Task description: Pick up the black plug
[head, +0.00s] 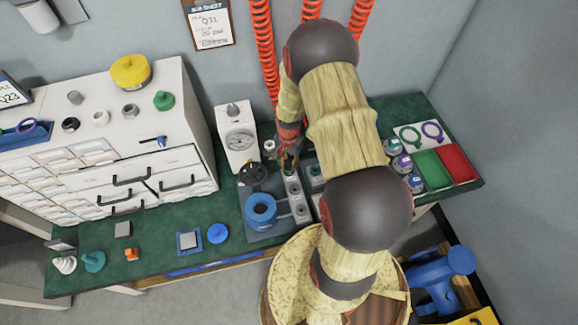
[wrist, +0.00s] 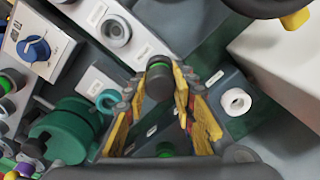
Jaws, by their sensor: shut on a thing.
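The black plug (wrist: 157,88) is a dark cylinder with a green band near its far end. In the wrist view it sits between the yellow fingers of my gripper (wrist: 160,82), which is shut on it. In the head view my gripper (head: 289,158) points down over the grey fixture with round ports (head: 297,197) on the green bench. The plug is too small and too covered by the fingers to make out clearly there. Whether its end touches the fixture I cannot tell.
A white gauge box (head: 237,140) and a black handwheel (head: 253,174) stand close left of my gripper. A blue spool (head: 261,209) is in front. Green (head: 434,168) and red (head: 460,163) trays lie at the right. Bare bench (head: 160,252) shows at left.

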